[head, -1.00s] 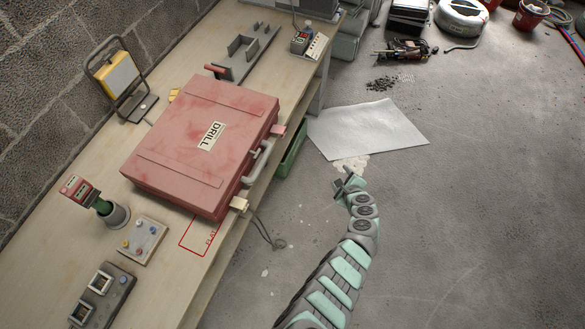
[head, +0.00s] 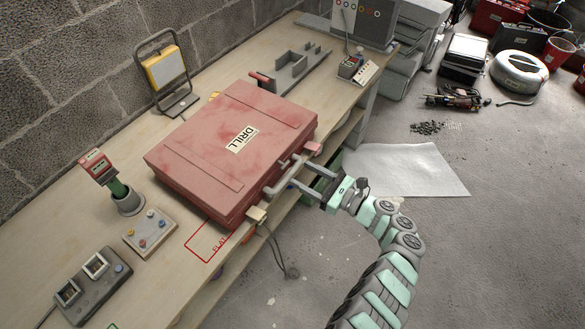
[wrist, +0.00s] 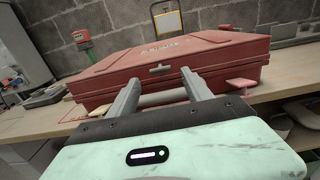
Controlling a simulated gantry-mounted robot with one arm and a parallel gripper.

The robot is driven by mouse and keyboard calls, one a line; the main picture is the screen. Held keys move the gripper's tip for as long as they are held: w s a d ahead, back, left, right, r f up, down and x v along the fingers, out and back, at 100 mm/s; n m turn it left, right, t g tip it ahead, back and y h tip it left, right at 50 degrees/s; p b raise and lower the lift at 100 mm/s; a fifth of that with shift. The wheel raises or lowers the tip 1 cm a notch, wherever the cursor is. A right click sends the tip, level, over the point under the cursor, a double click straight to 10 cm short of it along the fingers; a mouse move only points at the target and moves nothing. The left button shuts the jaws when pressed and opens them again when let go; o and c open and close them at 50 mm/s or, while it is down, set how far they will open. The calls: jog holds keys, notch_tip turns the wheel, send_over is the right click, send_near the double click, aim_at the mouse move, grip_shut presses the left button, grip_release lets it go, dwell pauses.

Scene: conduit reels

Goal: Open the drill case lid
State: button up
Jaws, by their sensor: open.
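The red drill case (head: 205,150) lies flat on the bench with its lid shut and a "DRILL" label on top; its front fills the middle of the wrist view (wrist: 105,88). A grey carry handle (head: 270,192) sticks out from its front and shows as a bar in the wrist view (wrist: 165,98). A small grey catch (wrist: 160,67) is above it. A pink tab (head: 313,148) and a cream tab (head: 257,214) flank the handle. My gripper (head: 290,170) is open at the case front, its fingers reaching across the handle area; contact cannot be told.
A work lamp (head: 163,70) stands behind the case. A cup with a red-and-green tool (head: 127,200), a button box (head: 151,234) and a socket box (head: 92,280) are at the left. A grey holder (head: 290,72) is on the far bench. A white sheet (head: 410,170) lies on the floor.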

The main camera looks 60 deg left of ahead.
jog(key=x, duration=0.4)
jog(key=shift+s+a, duration=0.2)
jog(key=shift+a, duration=0.15)
grip_shut()
dwell(0.3)
dwell(0.9)
